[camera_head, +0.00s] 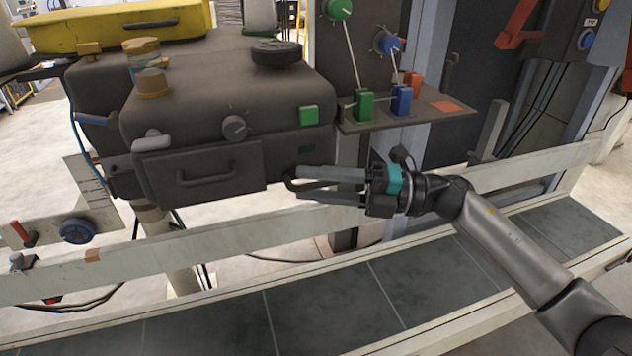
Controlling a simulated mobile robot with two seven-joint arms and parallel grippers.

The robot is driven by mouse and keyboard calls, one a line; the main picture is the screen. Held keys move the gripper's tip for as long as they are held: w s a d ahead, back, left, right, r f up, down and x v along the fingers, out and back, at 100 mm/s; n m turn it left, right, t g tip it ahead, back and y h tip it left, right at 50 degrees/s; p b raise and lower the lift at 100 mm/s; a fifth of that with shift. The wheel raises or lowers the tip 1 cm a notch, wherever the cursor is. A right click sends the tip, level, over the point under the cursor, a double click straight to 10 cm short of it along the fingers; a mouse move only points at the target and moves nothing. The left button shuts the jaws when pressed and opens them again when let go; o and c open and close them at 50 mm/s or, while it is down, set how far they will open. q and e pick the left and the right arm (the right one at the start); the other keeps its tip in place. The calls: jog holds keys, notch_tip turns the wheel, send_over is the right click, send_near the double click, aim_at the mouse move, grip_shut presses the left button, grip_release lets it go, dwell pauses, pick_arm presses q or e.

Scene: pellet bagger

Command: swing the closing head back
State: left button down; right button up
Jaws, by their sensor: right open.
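The closing head appears to be the large dark grey box (225,100) on a pale post, at the left and middle of the view. It has a knob, a green button and a front drawer-like panel with a grip. A black bar handle (290,186) sticks out near its lower right corner. My right gripper (301,184) reaches in from the right with its fingers open at this handle. The fingers lie above and below part of the handle; I cannot tell whether they touch it. My left gripper is not in view.
A small shelf (440,112) with green, blue and red blocks stands right of the head, above my gripper. A pale rail (230,233) runs beneath, with a dark conveyor (330,300) in front.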

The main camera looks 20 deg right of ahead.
grip_shut()
dwell(1.3)
